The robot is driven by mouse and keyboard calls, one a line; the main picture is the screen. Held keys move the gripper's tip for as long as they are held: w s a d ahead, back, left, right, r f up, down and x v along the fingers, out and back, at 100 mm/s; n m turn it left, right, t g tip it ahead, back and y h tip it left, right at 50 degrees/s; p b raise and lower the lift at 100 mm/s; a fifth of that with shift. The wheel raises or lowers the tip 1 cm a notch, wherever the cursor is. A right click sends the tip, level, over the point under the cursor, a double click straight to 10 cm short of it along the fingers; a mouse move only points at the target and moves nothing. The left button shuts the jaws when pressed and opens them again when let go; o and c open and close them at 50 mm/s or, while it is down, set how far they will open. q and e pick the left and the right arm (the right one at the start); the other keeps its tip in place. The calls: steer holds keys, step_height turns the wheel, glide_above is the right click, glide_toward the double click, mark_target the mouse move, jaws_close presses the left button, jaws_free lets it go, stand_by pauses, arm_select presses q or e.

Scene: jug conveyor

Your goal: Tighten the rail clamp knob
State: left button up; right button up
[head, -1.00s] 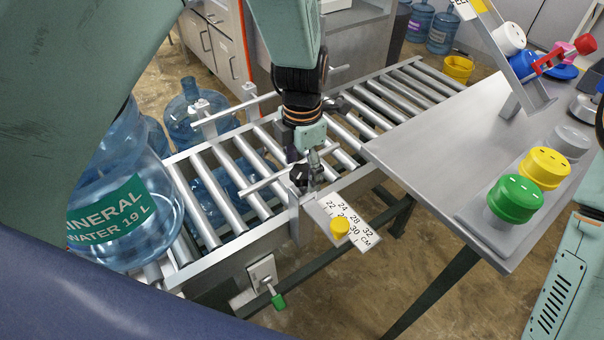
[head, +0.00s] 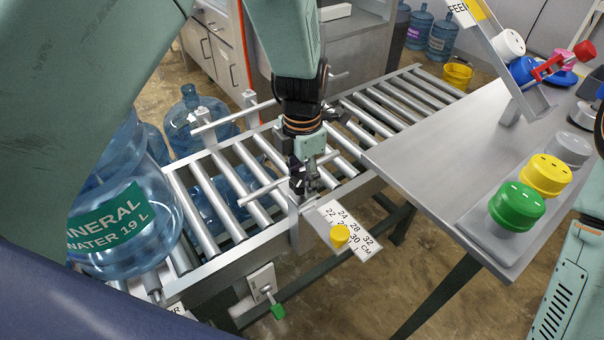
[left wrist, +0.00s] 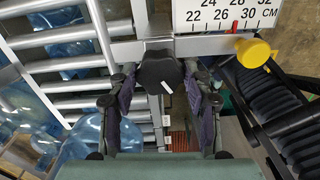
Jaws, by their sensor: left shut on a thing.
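The rail clamp knob (left wrist: 160,72) is black and lobed with a white mark, seen from above in the left wrist view. My left gripper (left wrist: 163,92) has its fingers on either side of the knob and is shut on it. In the head view my left gripper (head: 303,180) points down at the near rail, where it mostly hides the knob. A white scale plate (head: 346,232), marked in centimetres from 22 to 32, lies beside the clamp. My right gripper is out of view.
The roller conveyor (head: 257,195) runs behind the clamp, with a large water jug (head: 125,225) on its left end. A green-handled switch (head: 277,311) hangs below the rail.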

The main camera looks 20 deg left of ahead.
arm_select(q)
steer(key=m+p, duration=0.1)
steer(key=m, duration=0.1)
steer(key=m+p, duration=0.1)
steer(key=p, duration=0.1)
steer(key=shift+r+m, duration=0.2)
steer(key=shift+m, duration=0.2)
steer(key=m+p, duration=0.2)
steer(key=m, duration=0.1)
steer(key=shift+m, duration=0.3)
steer(key=m+p, duration=0.1)
steer(key=m, duration=0.2)
steer(key=shift+w+m+p, duration=0.1)
steer(key=shift+m+p, duration=0.2)
steer(key=shift+p, duration=0.1)
steer(key=m+p, duration=0.1)
steer(key=m, duration=0.2)
steer(key=shift+m, duration=0.3)
steer(key=m+p, duration=0.1)
steer(key=m, duration=0.2)
steer(key=shift+m+p, duration=0.35)
steer(key=shift+m, duration=0.05)
steer(key=shift+f+m, duration=0.1)
steer(key=shift+m, duration=1.1)
steer(key=shift+m+p, duration=0.35)
steer(key=shift+m, duration=1.15)
